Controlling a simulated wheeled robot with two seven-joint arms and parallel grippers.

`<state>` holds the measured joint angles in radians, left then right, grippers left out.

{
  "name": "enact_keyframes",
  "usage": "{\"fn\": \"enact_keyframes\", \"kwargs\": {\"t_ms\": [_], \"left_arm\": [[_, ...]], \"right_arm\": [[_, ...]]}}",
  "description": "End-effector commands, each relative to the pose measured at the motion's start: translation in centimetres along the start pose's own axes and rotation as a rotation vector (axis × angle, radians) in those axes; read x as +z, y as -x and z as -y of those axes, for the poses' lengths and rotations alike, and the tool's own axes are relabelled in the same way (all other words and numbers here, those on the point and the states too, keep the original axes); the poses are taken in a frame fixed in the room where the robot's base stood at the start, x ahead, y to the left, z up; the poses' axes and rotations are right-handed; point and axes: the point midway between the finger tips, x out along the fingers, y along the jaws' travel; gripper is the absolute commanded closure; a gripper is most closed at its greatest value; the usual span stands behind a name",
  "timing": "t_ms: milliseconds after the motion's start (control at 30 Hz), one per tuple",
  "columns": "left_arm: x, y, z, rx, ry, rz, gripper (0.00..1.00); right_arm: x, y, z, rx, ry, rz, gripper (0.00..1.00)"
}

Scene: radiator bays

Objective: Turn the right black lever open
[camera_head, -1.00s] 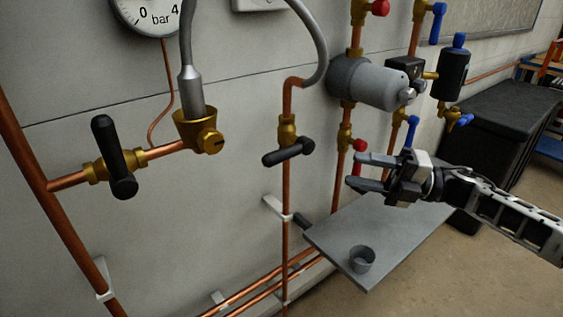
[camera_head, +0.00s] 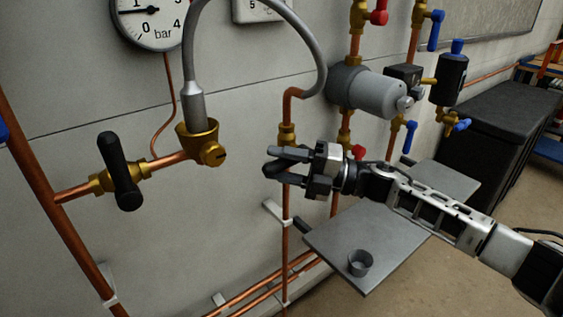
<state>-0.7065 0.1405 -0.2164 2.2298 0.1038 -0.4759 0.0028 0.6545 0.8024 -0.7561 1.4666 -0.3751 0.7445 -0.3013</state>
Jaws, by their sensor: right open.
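The right black lever sits on the brass valve (camera_head: 287,134) of the vertical copper pipe below the grey hose. My right gripper (camera_head: 269,161) is open in front of it, with its fingers pointing left, and hides most or all of the lever. I cannot tell whether the fingers touch it or stand around it. The left black lever (camera_head: 120,171) stands steeply across the brass valve on the left pipe. My left gripper is not in view.
A grey hose (camera_head: 320,50) arches from the brass funnel (camera_head: 198,145) to the right pipe. A grey shelf (camera_head: 350,235) with a small cup (camera_head: 360,262) lies below my right arm. A grey cylinder (camera_head: 365,90) and red and blue handles are to the right. A pressure gauge (camera_head: 148,18) hangs above.

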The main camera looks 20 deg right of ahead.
Motion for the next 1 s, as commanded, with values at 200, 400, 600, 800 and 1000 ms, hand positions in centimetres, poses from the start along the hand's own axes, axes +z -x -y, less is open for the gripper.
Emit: {"fn": "enact_keyframes", "kwargs": {"t_ms": [200,400,600,800,1000], "left_arm": [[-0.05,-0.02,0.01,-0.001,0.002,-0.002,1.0],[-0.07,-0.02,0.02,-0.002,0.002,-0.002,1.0],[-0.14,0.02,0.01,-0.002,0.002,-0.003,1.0],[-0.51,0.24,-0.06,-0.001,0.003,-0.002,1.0],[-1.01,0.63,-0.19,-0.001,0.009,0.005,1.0]], "right_arm": [[0.01,-0.05,0.02,0.0,0.0,0.0,0.57],[0.01,-0.02,0.03,0.0,-0.001,0.0,1.0],[0.02,0.0,0.02,-0.004,0.003,-0.001,1.0],[0.03,0.06,0.18,-0.04,0.038,-0.01,1.0],[0.03,0.24,0.73,-0.126,0.124,-0.035,1.0]]}}
